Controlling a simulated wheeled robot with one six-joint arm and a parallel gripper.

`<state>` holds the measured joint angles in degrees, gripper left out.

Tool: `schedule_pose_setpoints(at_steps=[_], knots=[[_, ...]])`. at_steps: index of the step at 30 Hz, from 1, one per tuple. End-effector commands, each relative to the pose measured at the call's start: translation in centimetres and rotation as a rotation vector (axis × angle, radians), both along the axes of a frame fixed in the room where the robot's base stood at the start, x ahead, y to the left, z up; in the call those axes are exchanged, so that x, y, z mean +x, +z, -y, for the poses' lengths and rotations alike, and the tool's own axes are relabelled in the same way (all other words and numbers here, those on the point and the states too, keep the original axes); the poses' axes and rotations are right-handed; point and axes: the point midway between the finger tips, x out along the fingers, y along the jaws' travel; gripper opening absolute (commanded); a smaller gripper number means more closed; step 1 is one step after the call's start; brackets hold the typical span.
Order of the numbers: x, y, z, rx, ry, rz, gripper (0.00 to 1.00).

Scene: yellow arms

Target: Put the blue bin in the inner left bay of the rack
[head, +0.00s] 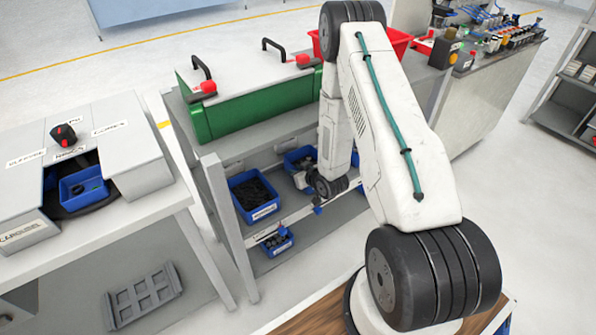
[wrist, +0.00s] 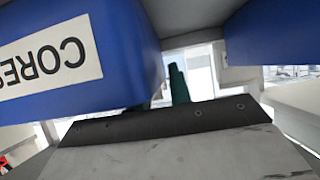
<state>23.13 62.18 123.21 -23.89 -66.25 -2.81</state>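In the head view the rack (head: 222,222) is the grey bench with a shelf below its top. A blue bin (head: 243,187) with dark contents sits at the shelf's left. Another blue bin (head: 291,164) is farther right, partly hidden by my arm. In the wrist view, a blue bin labelled CORES (wrist: 120,65) appears upside down and very close at upper left. Another blue surface (wrist: 262,35) fills the upper right.
A carousel table (head: 160,220) stands at left, with a blue bin (head: 75,198) in its opening. A green box (head: 245,115) sits on the rack's top. A red bin (head: 398,42) is behind my arm. A grey moulded tray (head: 143,297) is low at left. Rack uprights flank the shelf.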

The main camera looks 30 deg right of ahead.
Motion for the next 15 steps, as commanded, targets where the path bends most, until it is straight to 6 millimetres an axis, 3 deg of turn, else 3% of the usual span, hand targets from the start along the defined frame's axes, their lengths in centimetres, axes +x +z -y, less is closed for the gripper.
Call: schedule_pose_setpoints(at_steps=[11,15], knots=[[-0.1,0.4,0.0,0.0,0.0,0.0,0.25],[-1.8,1.3,0.1,0.001,-0.003,-0.001,0.25]])
